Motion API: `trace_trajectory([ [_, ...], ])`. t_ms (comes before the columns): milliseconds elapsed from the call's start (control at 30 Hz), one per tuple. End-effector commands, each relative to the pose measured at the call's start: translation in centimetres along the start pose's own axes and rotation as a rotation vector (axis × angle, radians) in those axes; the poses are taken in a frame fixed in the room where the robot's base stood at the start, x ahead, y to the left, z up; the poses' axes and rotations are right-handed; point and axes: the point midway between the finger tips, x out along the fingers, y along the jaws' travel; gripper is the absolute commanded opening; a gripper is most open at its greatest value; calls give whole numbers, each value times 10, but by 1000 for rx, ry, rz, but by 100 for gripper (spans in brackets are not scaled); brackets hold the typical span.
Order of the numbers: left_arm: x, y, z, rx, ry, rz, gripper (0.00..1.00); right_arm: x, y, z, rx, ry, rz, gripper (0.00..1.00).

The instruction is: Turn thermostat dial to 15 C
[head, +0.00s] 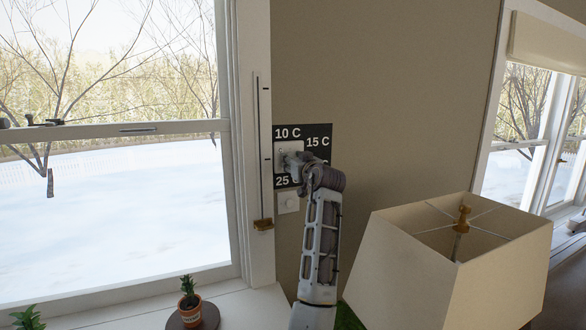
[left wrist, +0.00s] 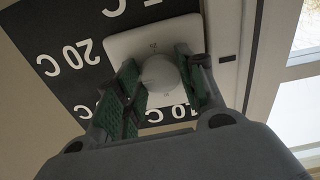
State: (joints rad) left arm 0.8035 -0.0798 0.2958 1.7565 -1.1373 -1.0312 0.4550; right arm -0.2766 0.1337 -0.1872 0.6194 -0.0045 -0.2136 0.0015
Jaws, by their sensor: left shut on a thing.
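The thermostat's black label panel (head: 318,137) is on the wall just right of the window frame. It reads 10 C and 15 C at the top and 25 at the lower left; my arm covers part of it. My left gripper (head: 291,158) is at the thermostat's white plate. In the left wrist view, the white round dial (left wrist: 158,74) sits on the square white plate (left wrist: 125,45), between the green-padded fingers of my left gripper (left wrist: 160,82), which is shut on it. The dial's pointer cannot be made out. My right gripper is not in view.
A beige lampshade (head: 448,262) stands at the right, close to my arm. A small white wall plate (head: 288,202) is below the panel. A potted plant (head: 190,301) stands on the white sill at the lower left. The wall right of the panel is bare.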

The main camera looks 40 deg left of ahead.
Motion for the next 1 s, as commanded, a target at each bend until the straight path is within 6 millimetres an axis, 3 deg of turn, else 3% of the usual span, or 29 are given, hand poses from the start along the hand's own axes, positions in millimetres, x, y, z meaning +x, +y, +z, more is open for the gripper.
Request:
trace_trajectory([
  [433, 0, 1, 2, -196, -1, 1, 15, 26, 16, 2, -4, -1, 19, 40],
  [800, 0, 1, 2, -371, -1, 1, 15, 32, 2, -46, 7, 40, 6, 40],
  [1000, 0, 1, 2, -440, -2, 0, 15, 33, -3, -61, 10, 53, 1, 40],
])
